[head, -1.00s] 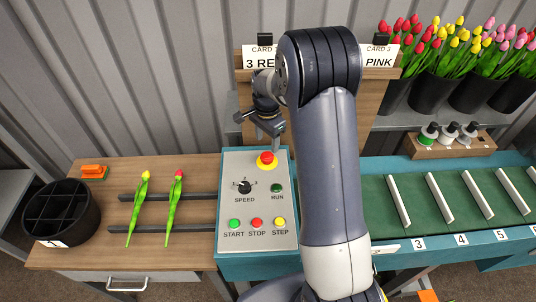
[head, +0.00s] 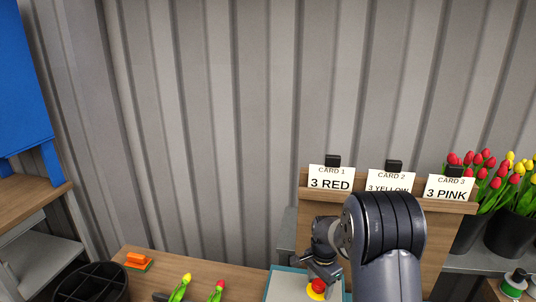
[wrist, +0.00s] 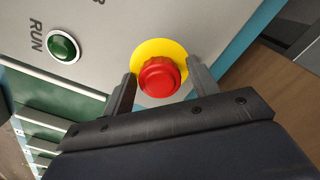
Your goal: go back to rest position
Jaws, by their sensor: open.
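My gripper (wrist: 162,92) is open in the wrist view, its two fingers apart on either side of the red stop button (wrist: 160,76) with its yellow collar. The fingers hold nothing, and I cannot tell if they touch the button. In the head view my gripper (head: 323,278) is small and partly hidden near the red button (head: 317,289), at the bottom of the picture. My arm (head: 385,245) stands to its right. The green RUN button (wrist: 64,47) is at the upper left of the wrist view.
Three cards, 3 RED (head: 330,180), 3 YELLOW (head: 388,184) and 3 PINK (head: 450,188), stand on a wooden board behind my arm. Tulip buckets (head: 512,232) are at the right. A black divided bin (head: 92,284) and two tulips (head: 180,287) are at the lower left.

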